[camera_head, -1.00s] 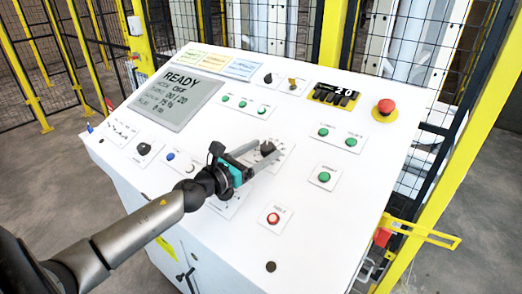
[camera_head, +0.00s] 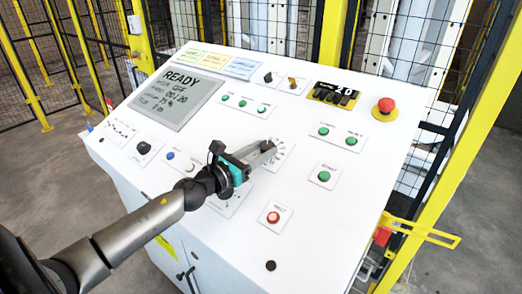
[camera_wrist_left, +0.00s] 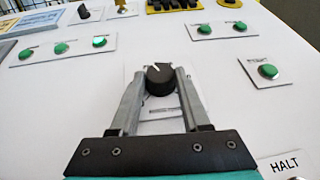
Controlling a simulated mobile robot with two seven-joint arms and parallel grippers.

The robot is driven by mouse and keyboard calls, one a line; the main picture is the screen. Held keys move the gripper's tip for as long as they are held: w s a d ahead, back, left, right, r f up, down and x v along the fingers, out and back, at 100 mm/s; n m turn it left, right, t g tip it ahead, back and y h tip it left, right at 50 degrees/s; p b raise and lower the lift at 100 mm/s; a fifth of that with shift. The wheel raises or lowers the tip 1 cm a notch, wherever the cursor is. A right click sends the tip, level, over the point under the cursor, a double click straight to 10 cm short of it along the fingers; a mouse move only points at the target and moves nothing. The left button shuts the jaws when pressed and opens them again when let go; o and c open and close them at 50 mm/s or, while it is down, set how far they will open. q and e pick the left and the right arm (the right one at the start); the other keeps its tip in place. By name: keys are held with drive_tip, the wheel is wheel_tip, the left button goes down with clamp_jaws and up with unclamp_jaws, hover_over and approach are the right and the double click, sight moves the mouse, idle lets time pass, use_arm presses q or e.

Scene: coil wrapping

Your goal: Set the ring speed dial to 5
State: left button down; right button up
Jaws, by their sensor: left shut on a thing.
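The ring speed dial (camera_head: 267,146) is a black round knob on a white plate with a printed scale, in the middle of the sloped panel. It also shows in the left wrist view (camera_wrist_left: 159,76), with a light pointer mark towards its upper left. My left gripper (camera_head: 264,149) is shut on this knob, one finger on each side. The fingers hide part of the scale, and I cannot read its numbers. My right gripper is not in view.
The white console (camera_head: 320,225) carries a display (camera_head: 178,98) reading READY, several green buttons, a red button (camera_head: 273,217) below the dial and a red emergency stop (camera_head: 385,105) at upper right. Yellow posts and black mesh fence stand behind.

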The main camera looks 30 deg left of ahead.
use_arm(q)
drive_tip(key=shift+d+r+n+y+p, duration=0.15)
drive_tip(key=shift+n+y+p, duration=0.35)
drive_tip(key=shift+p, duration=0.3)
drive_tip(key=n+y+p, duration=0.2)
drive_tip(key=d+n+y+p, duration=0.1)
drive_tip(key=n+y+p, duration=0.2)
drive_tip(key=shift+r+y+p, duration=0.1)
drive_tip(key=shift+y+p, duration=0.2)
drive_tip(key=n+y, duration=0.1)
drive_tip(key=n+g+y+p, duration=0.1)
drive_tip(key=n+y, duration=0.1)
drive_tip(key=n+g+y+p, duration=0.1)
drive_tip(key=shift+w+d+n, duration=0.15)
drive_tip(key=shift+d+n, duration=0.1)
drive_tip(key=shift+n, duration=0.05)
drive_tip(key=n+g+y, duration=0.1)
drive_tip(key=n+g+y+p, duration=0.1)
drive_tip(key=n, duration=0.1)
drive_tip(key=n+g+y, duration=0.1)
drive_tip(key=shift+w+d+g+y, duration=0.2)
drive_tip(key=shift+d+g+y, duration=0.05)
drive_tip(key=shift+g+y, duration=0.15)
drive_tip(key=shift+w+d+r+n+g+y, duration=0.15)
drive_tip(key=shift+n+g+y, duration=0.35)
drive_tip(key=shift+n+g, duration=0.75)
drive_tip(key=shift+w+a+f+n+g+y, duration=0.1)
drive_tip(key=shift+n+g+y, duration=0.4)
drive_tip(key=shift+n+g, duration=0.7)
drive_tip(key=shift+r, duration=0.1)
